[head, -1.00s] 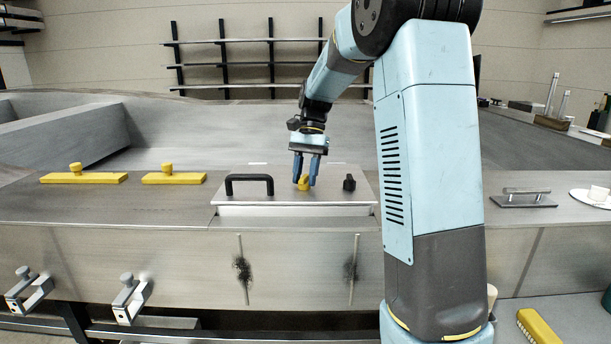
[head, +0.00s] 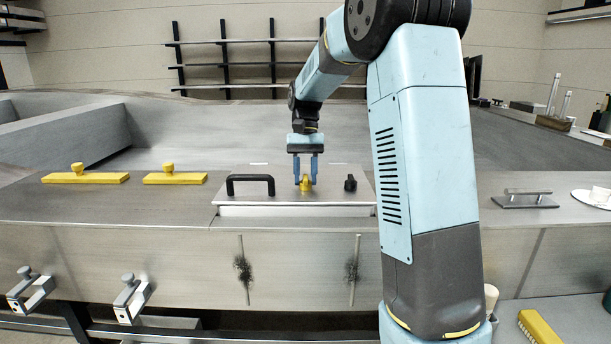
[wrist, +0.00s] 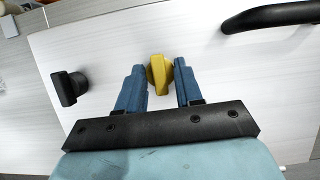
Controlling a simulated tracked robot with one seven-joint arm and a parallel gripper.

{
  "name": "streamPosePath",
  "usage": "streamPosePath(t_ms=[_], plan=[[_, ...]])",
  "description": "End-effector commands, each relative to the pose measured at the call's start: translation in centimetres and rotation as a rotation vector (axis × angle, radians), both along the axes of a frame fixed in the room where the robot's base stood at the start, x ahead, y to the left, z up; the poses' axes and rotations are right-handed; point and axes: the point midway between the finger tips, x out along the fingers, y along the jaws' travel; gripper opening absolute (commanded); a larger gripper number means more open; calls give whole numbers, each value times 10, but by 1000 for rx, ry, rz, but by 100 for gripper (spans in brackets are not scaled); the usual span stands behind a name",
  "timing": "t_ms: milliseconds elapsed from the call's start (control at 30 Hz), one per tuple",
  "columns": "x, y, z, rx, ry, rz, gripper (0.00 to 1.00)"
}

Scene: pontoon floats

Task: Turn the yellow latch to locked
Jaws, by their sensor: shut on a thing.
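The yellow latch (head: 305,186) stands on a pale hatch lid (head: 330,196) on the metal deck, between the black handle and a black knob. In the wrist view the yellow latch (wrist: 158,78) shows as a narrow bar between the fingers of my gripper (wrist: 160,80). I see no lock marking on the lid.
The black handle (head: 250,185) rises left of the latch and the black knob (head: 350,183) stands to its right. Yellow bars with knobs (head: 86,178) lie on the deck at left. A grey plate with a handle (head: 524,199) lies at right.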

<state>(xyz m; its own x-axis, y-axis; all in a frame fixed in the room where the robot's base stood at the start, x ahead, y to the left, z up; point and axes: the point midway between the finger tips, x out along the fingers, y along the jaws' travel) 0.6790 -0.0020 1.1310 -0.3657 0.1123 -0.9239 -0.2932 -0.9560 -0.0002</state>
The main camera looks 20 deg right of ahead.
Motion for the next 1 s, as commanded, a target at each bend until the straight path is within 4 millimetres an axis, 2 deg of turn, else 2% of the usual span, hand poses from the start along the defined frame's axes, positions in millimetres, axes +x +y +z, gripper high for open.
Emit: streamPosePath(t_ms=[167, 200, 433, 767, 867, 1000], plan=[[1, 0, 1, 0, -5, -1, 5], [1, 0, 1, 0, -5, -1, 36], [1, 0, 0, 0, -2, -1, 58], [1, 0, 3, 0, -1, -1, 60], [5, -1, 11, 0, -3, -1, 60], [14, -4, 32, 0, -3, -1, 60]])
